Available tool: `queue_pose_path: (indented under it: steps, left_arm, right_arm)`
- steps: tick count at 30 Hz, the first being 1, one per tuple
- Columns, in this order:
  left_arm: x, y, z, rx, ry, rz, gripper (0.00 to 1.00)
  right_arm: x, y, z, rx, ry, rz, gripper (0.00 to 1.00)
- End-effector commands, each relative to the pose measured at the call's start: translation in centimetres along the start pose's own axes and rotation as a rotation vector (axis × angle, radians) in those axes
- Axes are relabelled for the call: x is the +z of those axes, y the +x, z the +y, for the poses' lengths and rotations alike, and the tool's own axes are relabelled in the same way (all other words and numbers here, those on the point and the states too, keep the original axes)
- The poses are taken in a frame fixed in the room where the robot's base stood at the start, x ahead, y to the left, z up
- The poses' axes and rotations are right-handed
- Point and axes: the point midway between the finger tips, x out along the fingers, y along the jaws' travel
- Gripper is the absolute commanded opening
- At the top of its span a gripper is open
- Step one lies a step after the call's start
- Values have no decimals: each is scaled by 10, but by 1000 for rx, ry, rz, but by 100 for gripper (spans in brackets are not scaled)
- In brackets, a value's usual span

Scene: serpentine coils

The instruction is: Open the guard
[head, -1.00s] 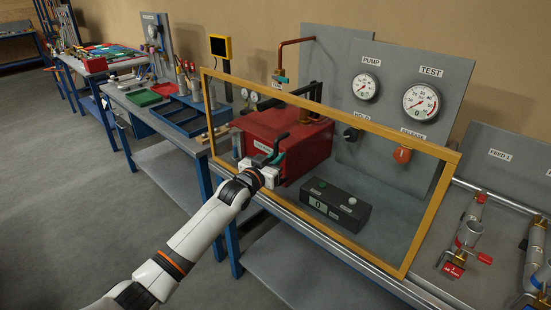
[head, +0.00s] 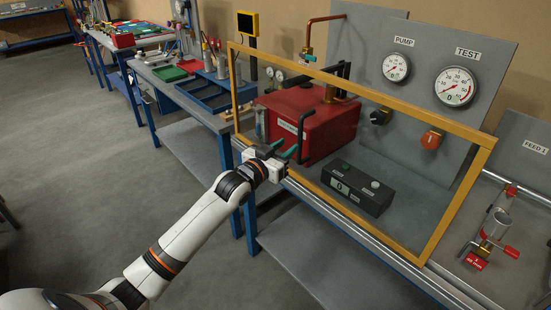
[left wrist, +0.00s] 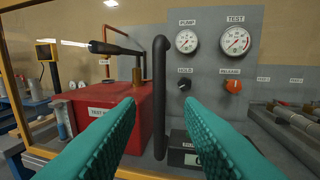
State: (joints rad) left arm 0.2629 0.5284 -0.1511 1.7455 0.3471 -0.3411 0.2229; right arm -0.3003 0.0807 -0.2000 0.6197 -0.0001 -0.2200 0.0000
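The guard (head: 460,203) is a clear panel in a yellow frame. It stands upright along the bench front, before the red test pump. Its black vertical handle (head: 304,134) is near its left part, and shows in the left wrist view (left wrist: 160,90) as a dark bar. My left gripper (head: 285,151) is open and empty, on the near side of the guard, just left of the handle in the head view. In the left wrist view its teal fingers (left wrist: 159,103) point at the handle, which appears between them, apart from them. My right gripper is out of view.
Behind the guard are the red pump box (head: 325,128), a black display box (head: 357,188), and a grey panel (head: 425,50) with gauges and knobs. A blue tray (head: 213,98) sits on the left bench. Pipe fittings (head: 495,228) lie right. The floor (head: 80,190) at left is open.

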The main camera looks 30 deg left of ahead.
Motion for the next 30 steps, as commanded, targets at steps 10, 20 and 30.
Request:
queue_pose_path:
  steps: [10, 20, 30]
  left_arm:
    - [0, -41, 0, 0, 1, 1, 34]
    - [0, -42, 0, 0, 1, 0, 34]
    - [-33, -40, 6, 22, -8, 56, 34]
  right_arm:
    - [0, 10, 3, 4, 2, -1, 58]
    - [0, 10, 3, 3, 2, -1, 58]
    - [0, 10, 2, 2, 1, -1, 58]
